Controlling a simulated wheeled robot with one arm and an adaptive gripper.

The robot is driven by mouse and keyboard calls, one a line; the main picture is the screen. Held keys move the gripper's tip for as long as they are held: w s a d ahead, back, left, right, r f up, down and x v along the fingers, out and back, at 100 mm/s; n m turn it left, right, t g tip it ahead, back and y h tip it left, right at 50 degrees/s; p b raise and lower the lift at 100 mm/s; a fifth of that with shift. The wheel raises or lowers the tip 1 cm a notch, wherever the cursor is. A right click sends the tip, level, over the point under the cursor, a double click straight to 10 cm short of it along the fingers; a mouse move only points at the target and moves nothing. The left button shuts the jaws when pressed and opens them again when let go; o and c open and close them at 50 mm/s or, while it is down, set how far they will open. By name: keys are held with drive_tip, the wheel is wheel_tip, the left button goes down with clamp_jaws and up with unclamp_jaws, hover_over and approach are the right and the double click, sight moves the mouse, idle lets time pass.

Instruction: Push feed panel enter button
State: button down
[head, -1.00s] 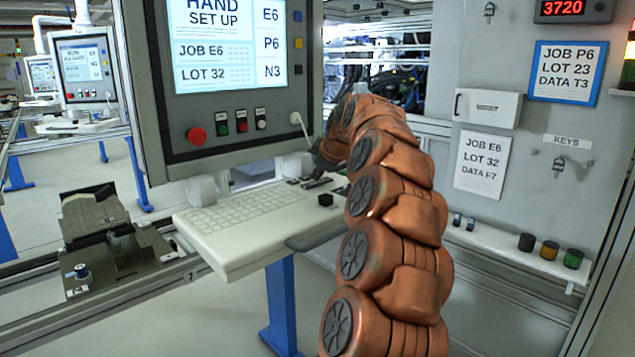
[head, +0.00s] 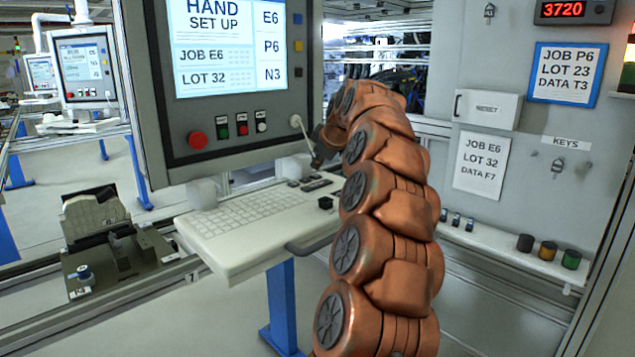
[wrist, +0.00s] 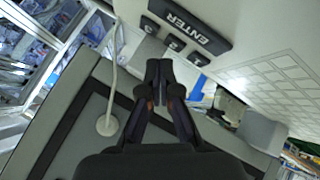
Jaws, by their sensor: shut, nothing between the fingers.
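The feed panel is a grey console with a lit screen (head: 228,45) reading HAND SET UP. A pale keyboard shelf (head: 235,262) sits below it. In the wrist view a dark bar marked ENTER (wrist: 188,24) lies on the pale shelf surface, with a row of three small dark buttons (wrist: 174,43) beside it. The dark bar also shows on the shelf in the head view (head: 322,186), its lettering too small to read. My gripper (wrist: 159,70) is shut and empty, its tips apart from the bar in the picture. In the head view my gripper (head: 317,158) is small and dark above the shelf's back right.
Red (head: 197,139), green (head: 223,131) and other buttons line the console's lower frame. A white cable (wrist: 115,65) hangs left of my fingers in the wrist view. A black knob (head: 325,202) stands on the shelf. A wall with signs and a white box (head: 487,108) is right.

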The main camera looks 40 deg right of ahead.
drive_tip(key=shift+r+p, duration=0.45)
drive_tip(key=shift+r, duration=0.7)
